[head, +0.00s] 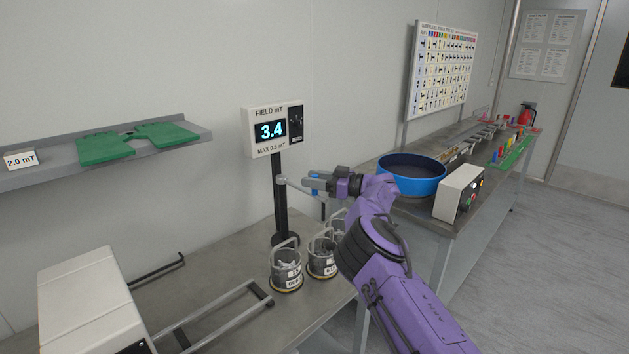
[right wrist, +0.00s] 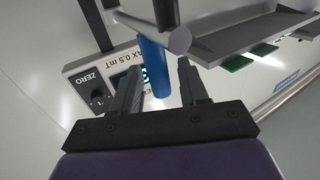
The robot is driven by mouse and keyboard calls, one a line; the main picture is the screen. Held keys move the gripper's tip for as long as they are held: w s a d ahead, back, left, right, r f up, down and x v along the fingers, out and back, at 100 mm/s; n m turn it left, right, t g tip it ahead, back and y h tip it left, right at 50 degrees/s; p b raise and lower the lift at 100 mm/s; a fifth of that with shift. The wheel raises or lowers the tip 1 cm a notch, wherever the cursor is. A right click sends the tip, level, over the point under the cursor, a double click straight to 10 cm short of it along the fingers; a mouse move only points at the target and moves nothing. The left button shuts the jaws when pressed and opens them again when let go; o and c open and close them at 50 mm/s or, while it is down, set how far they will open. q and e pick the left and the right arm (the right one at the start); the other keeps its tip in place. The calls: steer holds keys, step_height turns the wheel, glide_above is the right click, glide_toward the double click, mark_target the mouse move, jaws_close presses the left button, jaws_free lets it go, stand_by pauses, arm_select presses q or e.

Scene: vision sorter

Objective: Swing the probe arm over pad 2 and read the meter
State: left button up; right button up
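The field meter (head: 271,130) stands on a black post, reads 3.4 and is labelled MAX 0.5 mT. The probe arm (head: 296,186) is a thin grey rod running from the post toward a blue handle (head: 315,184). My right gripper (head: 319,182) is at that handle. In the right wrist view the blue handle (right wrist: 153,68) stands between the two fingers, with a visible gap to the right finger, so the gripper looks open around it. Wire baskets of parts (head: 286,268) stand below on round bases; pad numbers are not readable. My left gripper is out of view.
A shelf (head: 190,136) with green pieces (head: 105,147) and a 2.0 mT card (head: 20,159) is on the wall. A blue-rimmed bowl (head: 412,187) and a white control box (head: 459,193) are on the right bench. A white machine (head: 85,295) with rails sits front left.

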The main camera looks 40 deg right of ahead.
steer(key=b+v, duration=0.3)
steer(key=v, duration=0.7)
steer(key=shift+s+b, duration=0.2)
steer(key=shift+b, duration=0.2)
steer(key=shift+d, duration=0.2)
